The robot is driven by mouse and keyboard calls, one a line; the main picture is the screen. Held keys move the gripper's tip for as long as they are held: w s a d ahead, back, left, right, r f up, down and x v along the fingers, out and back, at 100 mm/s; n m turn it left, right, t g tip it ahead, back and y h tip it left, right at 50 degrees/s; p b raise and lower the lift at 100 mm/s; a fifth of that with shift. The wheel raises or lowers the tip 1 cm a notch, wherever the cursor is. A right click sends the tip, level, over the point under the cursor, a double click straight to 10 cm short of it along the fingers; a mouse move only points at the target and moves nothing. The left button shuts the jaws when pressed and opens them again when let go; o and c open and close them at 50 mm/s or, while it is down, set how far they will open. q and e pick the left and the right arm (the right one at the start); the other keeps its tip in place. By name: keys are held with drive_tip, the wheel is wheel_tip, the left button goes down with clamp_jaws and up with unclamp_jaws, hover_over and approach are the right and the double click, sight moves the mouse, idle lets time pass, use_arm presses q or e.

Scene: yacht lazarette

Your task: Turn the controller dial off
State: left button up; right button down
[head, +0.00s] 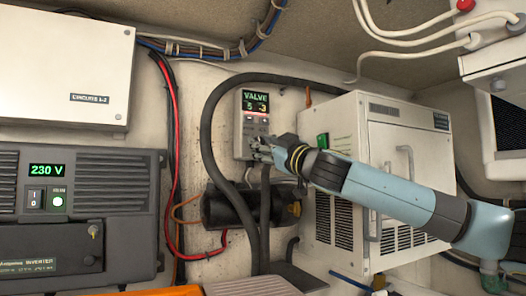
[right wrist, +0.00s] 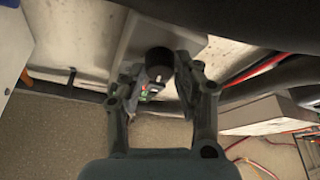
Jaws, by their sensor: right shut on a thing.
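The controller (head: 242,122) is a narrow pale grey box on the back wall. Its lit display reads VALVE above what looks like 5 and -3. My right gripper (head: 259,148) reaches in from the right and is at the controller's lower part. In the right wrist view the dial (right wrist: 159,57) is a dark round knob between the fingertips of the right gripper (right wrist: 158,76), which is shut on it. In the head view the fingers hide the dial, and its pointer or markings cannot be made out. My left gripper is not in view.
A thick black hose (head: 207,112) loops around the controller. A white cabinet (head: 386,145) with a handle stands to the right. An inverter (head: 120,182) showing 230 V and a white CIRCUITS box (head: 62,62) are at left. A black cylinder (head: 225,208) lies below the controller.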

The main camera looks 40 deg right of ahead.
drive_tip(key=n+g+y, duration=0.1)
drive_tip(key=n, duration=0.3)
drive_tip(key=n+g+y, duration=0.1)
drive_tip(key=n, duration=0.3)
drive_tip(key=n+g+y+b, duration=0.1)
drive_tip(key=n, duration=0.3)
drive_tip(key=shift+d+r+y, duration=0.15)
drive_tip(key=shift+y, duration=0.25)
drive_tip(key=shift+n, duration=0.3)
drive_tip(key=c, duration=1)
unclamp_jaws()
drive_tip(key=shift+o, duration=0.2)
drive_tip(key=shift+r, duration=0.1)
